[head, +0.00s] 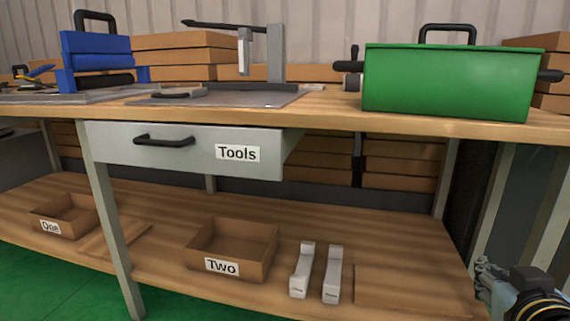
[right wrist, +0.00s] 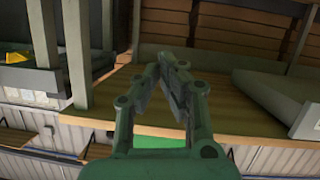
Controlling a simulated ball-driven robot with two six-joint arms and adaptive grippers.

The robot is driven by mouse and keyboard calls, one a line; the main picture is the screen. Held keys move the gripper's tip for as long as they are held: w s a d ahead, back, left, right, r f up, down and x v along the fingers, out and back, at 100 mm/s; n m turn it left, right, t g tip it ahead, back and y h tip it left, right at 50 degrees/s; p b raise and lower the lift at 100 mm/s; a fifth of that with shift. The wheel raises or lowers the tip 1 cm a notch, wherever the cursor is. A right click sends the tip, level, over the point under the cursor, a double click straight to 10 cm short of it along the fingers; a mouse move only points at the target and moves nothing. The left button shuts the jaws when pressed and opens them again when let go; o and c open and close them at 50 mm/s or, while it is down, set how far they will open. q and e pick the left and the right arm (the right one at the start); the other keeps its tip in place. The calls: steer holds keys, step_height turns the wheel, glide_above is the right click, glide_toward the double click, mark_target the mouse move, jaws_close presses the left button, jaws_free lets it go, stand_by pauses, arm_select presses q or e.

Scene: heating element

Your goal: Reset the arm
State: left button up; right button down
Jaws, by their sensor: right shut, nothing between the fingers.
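My right gripper (head: 484,268) is at the lower right edge of the head view, in front of the right end of the lower shelf. It is shut and empty, and apart from the bench objects. In the right wrist view its green fingers (right wrist: 174,62) point away from the camera, with nothing between them. My left gripper is in neither view.
A workbench has a drawer (head: 195,150) labelled Tools and a green box (head: 445,85) on top. Boxes One (head: 66,218) and Two (head: 232,252) and two white blocks (head: 302,272) sit on the lower shelf (head: 370,228). Green floor (head: 200,305) is open in front.

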steer(key=s+a+f+n+g+y+p, duration=0.15)
steer(key=s+f+g+p, duration=0.35)
steer(key=s+f, duration=0.85)
steer(key=s+a+f+n+g+y+p, duration=0.1)
steer(key=s+f+g+y+p, duration=0.15)
steer(key=s+f+g, duration=1)
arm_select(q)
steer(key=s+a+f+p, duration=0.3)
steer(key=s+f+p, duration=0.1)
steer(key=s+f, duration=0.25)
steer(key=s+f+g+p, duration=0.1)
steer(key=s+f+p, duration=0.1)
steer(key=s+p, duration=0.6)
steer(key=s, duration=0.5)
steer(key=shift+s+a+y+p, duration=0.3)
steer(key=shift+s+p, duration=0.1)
arm_select(e)
steer(key=s+d+f+t, duration=0.1)
steer(key=s+t, duration=0.3)
steer(key=s, duration=1.7)
steer(key=shift+d+f, duration=0.25)
steer(key=shift+d, duration=0.3)
